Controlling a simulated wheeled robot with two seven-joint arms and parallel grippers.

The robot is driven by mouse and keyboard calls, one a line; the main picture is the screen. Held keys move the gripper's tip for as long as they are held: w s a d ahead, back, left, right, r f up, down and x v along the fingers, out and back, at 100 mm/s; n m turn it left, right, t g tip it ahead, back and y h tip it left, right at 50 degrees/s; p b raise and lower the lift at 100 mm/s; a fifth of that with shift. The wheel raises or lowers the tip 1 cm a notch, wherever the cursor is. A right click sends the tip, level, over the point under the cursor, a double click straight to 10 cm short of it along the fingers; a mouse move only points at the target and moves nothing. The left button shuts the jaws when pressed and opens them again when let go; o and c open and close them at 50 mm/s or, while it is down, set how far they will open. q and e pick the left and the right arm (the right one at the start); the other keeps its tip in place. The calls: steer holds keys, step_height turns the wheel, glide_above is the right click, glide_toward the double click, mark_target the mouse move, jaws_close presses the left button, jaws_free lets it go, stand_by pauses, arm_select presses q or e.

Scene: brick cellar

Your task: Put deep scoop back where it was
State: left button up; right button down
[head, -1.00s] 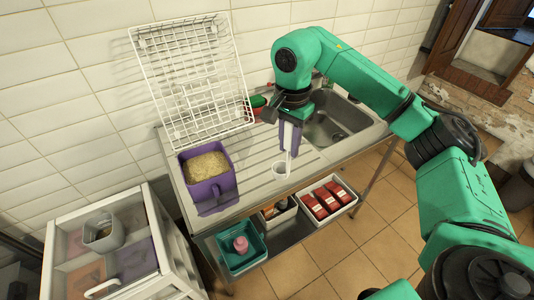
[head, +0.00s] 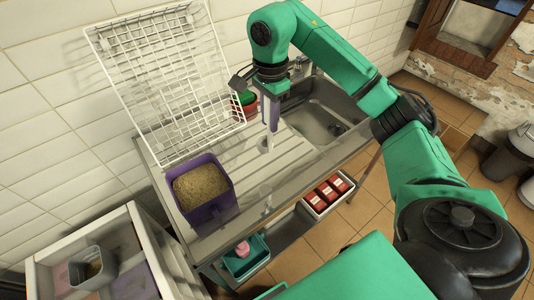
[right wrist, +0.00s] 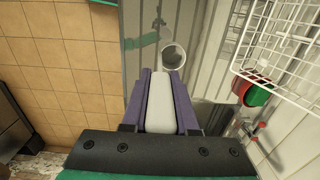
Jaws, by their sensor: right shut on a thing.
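My right gripper (head: 271,115) is shut on the pale handle of the deep scoop (head: 265,146), above the ribbed steel drainboard (head: 240,150). The scoop's round cup hangs below the fingertips; I cannot tell whether it touches the board. In the right wrist view the pale handle (right wrist: 162,100) sits between the purple fingers (right wrist: 160,104), with the round cup beyond them. The purple bin (head: 221,205), full of pale grain, stands on the counter left of the scoop. My left gripper is not in view.
A white wire rack (head: 165,80) leans on the wall behind. A red and green pot (head: 246,103) and the sink (head: 322,118) are near the gripper. Red packets (head: 325,194) and a teal tub (head: 245,262) sit below. A white cabinet (head: 120,235) holds a grey container (head: 92,266).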

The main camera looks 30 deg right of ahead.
mark_target(268, 152)
step_height(268, 152, down, 4)
steer(key=shift+s+r, duration=0.1)
steer(key=shift+w+f+p, duration=0.35)
steer(key=shift+f+p, duration=0.1)
steer(key=shift+f, duration=0.4)
steer(key=f+p, duration=0.1)
steer(key=f, duration=0.4)
steer(key=shift+w+f+p, duration=0.2)
steer(key=shift+f+p, duration=0.15)
steer(key=shift+f, duration=0.25)
steer(key=c, duration=1.1)
jaws_free()
steer(key=shift+f+b, duration=0.15)
steer(key=shift+b, duration=0.15)
steer(key=o, duration=0.4)
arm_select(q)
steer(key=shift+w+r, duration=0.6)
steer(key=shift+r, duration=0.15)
